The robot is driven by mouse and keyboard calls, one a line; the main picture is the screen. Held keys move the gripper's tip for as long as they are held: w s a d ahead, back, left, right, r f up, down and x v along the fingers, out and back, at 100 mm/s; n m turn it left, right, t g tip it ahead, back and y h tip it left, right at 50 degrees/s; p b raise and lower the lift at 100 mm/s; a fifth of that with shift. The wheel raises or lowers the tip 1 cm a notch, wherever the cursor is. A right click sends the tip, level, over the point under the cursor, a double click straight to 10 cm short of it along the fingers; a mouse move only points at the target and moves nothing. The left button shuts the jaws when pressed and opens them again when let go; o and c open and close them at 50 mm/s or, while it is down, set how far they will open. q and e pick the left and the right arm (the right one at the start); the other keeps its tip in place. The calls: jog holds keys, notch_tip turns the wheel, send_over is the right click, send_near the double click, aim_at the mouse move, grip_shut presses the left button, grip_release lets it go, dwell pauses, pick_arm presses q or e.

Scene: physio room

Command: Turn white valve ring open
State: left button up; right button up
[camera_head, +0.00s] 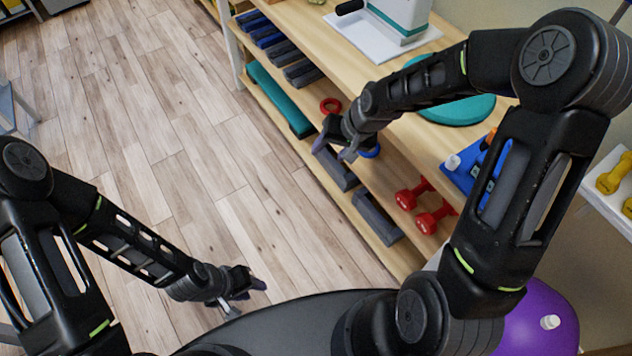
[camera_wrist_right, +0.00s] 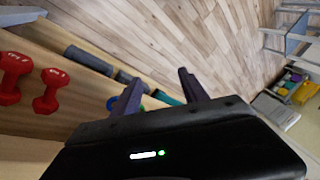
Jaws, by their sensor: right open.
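No part is clearly recognisable as a white valve ring. A small white piece (camera_head: 453,162) sits on the blue board (camera_head: 467,180) on the wooden bench top, right of centre. Another small white knob (camera_head: 550,322) sits on the purple ball (camera_head: 535,325) at the bottom right. My right gripper (camera_head: 332,152) is open and empty, over the bench's front edge and lower shelf, left of the blue board; its fingers also show in the wrist view (camera_wrist_right: 160,80). My left gripper (camera_head: 245,296) looks open and empty, low over the floor.
The lower shelf holds red dumbbells (camera_head: 435,217), grey blocks (camera_head: 377,216), a red ring (camera_head: 330,106) and a blue ring (camera_head: 370,151). A teal disc (camera_head: 457,109) and a white device (camera_head: 400,18) stand on the wooden bench top.

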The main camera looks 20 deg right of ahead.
pick_arm(q)
jog(key=shift+s+r+p, duration=0.1)
jog(key=shift+r+p, duration=0.2)
pick_arm(e)
jog(key=s+a+f+n, duration=0.1)
jog(key=s+a+f, duration=0.3)
jog(key=f, duration=0.2)
jog(key=shift+a+f+y, duration=0.3)
jog(key=shift+a+y, duration=0.05)
jog(key=shift+y, duration=0.05)
